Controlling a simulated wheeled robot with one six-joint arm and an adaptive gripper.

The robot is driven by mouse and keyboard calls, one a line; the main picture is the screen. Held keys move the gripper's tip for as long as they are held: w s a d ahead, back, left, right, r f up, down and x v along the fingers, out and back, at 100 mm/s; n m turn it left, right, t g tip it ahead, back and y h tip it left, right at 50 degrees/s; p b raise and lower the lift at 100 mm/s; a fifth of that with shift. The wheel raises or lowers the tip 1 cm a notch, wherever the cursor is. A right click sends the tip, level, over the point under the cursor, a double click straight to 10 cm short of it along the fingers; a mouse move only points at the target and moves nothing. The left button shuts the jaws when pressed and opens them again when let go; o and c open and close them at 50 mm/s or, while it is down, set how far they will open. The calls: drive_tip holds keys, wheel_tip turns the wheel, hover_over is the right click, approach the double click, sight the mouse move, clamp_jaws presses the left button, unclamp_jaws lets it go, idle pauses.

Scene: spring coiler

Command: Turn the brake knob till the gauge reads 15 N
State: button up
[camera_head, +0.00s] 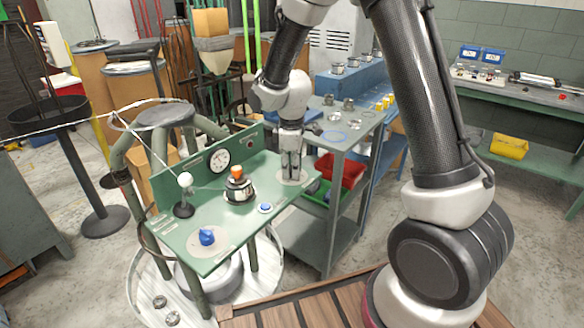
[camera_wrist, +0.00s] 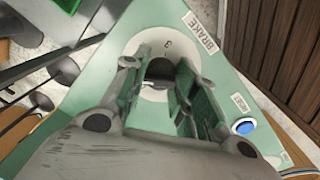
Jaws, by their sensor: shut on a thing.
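The green coiler bench (camera_head: 175,238) stands left of centre in the head view. My gripper (camera_head: 291,177) points down at its right end, over a pale round dial plate (camera_head: 303,178). In the wrist view my gripper (camera_wrist: 157,72) has its fingers on both sides of the dark brake knob (camera_wrist: 160,68), shut on it. The fingers hide much of the knob. The pale dial plate (camera_wrist: 146,50) around it lies beside the BRAKE label (camera_wrist: 200,32). The round white gauge (camera_head: 219,160) is on the back panel; its reading is too small to tell.
A blue button (camera_head: 265,208) sits near the bench's front edge. A blue knob (camera_head: 207,237) is at the front left. A white-balled lever (camera_head: 185,190) and an orange-topped part (camera_head: 238,184) stand on the bench. A grey cart with a red bin (camera_head: 350,168) is close on the right.

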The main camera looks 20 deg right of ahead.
drive_tip(key=shift+m, duration=0.4)
drive_tip(key=m, duration=0.4)
drive_tip(key=shift+m+g, duration=0.3)
drive_tip(key=shift+m, duration=2.2)
drive_tip(key=o, duration=1.1)
drive_tip(key=shift+c, duration=0.2)
wheel_tip(320, 180, up, 12)
drive_tip(key=shift+a, duration=0.4)
